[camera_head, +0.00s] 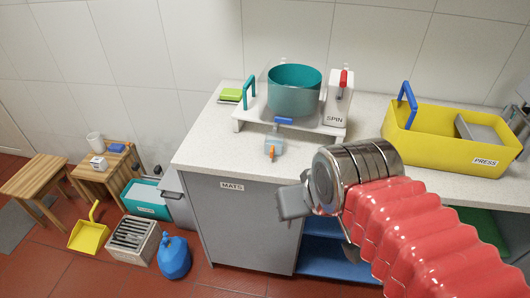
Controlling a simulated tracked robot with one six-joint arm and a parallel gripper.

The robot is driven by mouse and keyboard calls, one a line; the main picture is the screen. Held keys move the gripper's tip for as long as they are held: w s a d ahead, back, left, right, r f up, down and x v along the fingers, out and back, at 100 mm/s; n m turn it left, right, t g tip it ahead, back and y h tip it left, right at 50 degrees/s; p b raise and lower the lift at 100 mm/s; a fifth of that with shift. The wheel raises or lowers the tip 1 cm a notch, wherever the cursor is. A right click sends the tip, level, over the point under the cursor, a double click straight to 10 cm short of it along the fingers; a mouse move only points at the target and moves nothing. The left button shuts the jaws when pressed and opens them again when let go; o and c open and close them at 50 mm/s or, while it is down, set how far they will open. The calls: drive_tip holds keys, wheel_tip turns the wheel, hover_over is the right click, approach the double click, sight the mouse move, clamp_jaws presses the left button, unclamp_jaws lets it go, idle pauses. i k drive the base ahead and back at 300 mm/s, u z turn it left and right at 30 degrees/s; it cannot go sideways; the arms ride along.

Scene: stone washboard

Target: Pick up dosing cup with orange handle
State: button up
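The dosing cup (275,145), small and light blue with an orange handle at its front, stands on the white speckled counter (205,150) near its front edge. My gripper (290,203) is in front of the counter, below the cup and slightly to its right in the picture, apart from it. Its grey fingers are seen from the side and overlap, so I cannot tell whether they are open or shut. Nothing shows held in it.
A teal tub (295,92) on a white stand (252,116) with a blue lever (284,121) is behind the cup. A white SPIN box (338,103) stands beside the tub. A yellow PRESS bin (440,146) is to the right. Bare counter lies left of the cup.

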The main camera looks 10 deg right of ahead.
sight(274, 141)
drive_tip(key=u, duration=0.35)
drive_tip(key=k, duration=0.5)
drive_tip(key=u, duration=0.95)
drive_tip(key=k, duration=0.8)
drive_tip(key=u, duration=0.7)
drive_tip(key=i, duration=1.7)
drive_tip(key=z, duration=0.75)
drive_tip(key=i, duration=0.5)
drive_tip(key=z, duration=0.7)
drive_tip(key=i, duration=0.45)
drive_tip(key=z, duration=0.3)
